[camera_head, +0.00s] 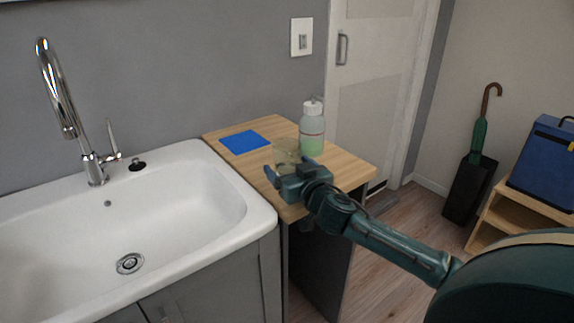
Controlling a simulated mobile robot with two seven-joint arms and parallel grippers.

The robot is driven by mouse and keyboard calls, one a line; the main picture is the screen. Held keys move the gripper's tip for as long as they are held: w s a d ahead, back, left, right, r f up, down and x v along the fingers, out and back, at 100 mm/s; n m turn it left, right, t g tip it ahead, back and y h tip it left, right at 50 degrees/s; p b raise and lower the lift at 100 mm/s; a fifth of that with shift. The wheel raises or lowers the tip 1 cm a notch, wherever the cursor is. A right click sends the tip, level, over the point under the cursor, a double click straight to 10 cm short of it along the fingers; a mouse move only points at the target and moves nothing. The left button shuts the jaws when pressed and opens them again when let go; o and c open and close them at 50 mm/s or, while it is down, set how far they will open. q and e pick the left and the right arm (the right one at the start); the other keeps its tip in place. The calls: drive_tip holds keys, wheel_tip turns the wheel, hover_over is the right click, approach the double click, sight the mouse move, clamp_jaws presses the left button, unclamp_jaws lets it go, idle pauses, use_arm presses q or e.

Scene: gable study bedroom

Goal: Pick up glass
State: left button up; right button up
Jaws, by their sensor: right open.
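A clear glass (286,152) stands on the wooden counter (343,167), to the left of a soap bottle. Its lower part is hidden behind my right gripper (285,171). The right gripper is open, with its fingers close in front of the glass in this view. I cannot tell whether the fingers touch the glass or are around it. The right arm comes in from the right. My left gripper is not in view.
A bottle of green liquid (312,130) stands just right of the glass. A blue square mat (244,142) lies behind left. A white sink (170,215) with a tall faucet (62,110) adjoins the counter. A door (365,80) is behind.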

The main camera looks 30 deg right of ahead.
drive_tip(key=c, duration=1.2)
drive_tip(key=shift+s+r, duration=0.1)
drive_tip(key=shift+r, duration=0.1)
